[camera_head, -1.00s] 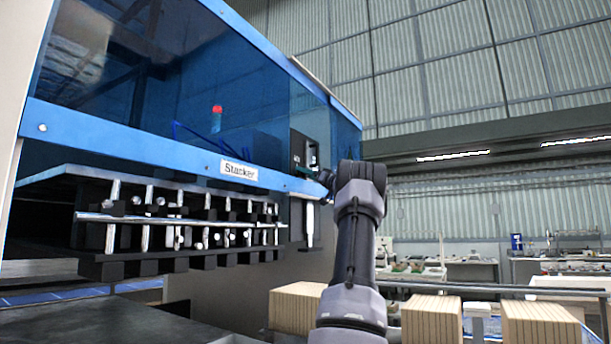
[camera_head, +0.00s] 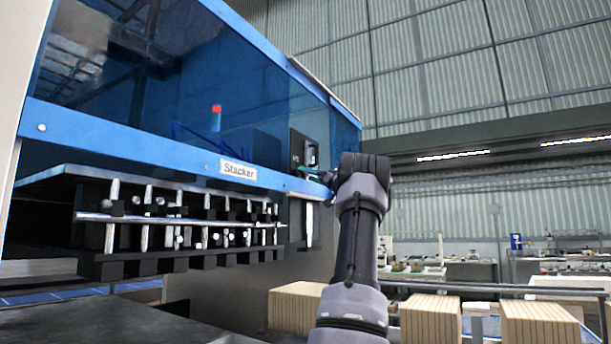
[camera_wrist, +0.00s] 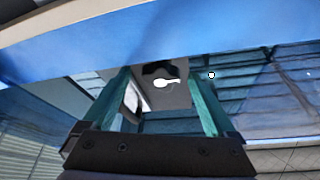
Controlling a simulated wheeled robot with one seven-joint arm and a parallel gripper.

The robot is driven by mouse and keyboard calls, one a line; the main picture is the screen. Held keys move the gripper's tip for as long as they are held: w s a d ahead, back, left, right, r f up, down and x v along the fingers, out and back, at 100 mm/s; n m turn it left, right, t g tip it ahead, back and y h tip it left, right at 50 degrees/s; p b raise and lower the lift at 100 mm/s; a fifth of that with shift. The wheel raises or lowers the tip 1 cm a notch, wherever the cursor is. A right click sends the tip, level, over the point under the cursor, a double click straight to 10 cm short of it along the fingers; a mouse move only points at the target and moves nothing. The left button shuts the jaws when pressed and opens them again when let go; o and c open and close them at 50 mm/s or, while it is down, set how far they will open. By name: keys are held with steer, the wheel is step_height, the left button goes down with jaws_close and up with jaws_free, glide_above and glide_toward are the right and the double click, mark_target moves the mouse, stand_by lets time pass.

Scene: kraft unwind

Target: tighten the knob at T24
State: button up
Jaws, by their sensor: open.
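My gripper (camera_head: 306,171) is at the right end of the Stacker machine's front, just below a black panel (camera_head: 297,146) with a pale fitting. In the wrist view, my gripper (camera_wrist: 160,76) is open, its two teal fingers apart. A dark rounded part with a bright white piece (camera_wrist: 165,82) shows between the fingertips. It may be the knob, but I cannot tell whether the fingers touch it. No T24 label is readable in either view.
The machine's blue rail (camera_head: 120,137) and tinted window (camera_head: 170,75) are close to my arm. A row of metal rods and black blocks (camera_head: 180,220) is at left. Slatted tan stacks (camera_head: 431,318) stand at the lower right behind a rail.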

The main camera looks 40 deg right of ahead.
steer(key=v, duration=0.8)
steer(key=shift+s, duration=0.2)
steer(key=shift+f, duration=0.1)
steer(key=x, duration=0.9)
steer(key=shift+n, duration=0.4)
steer(key=shift+w, duration=0.1)
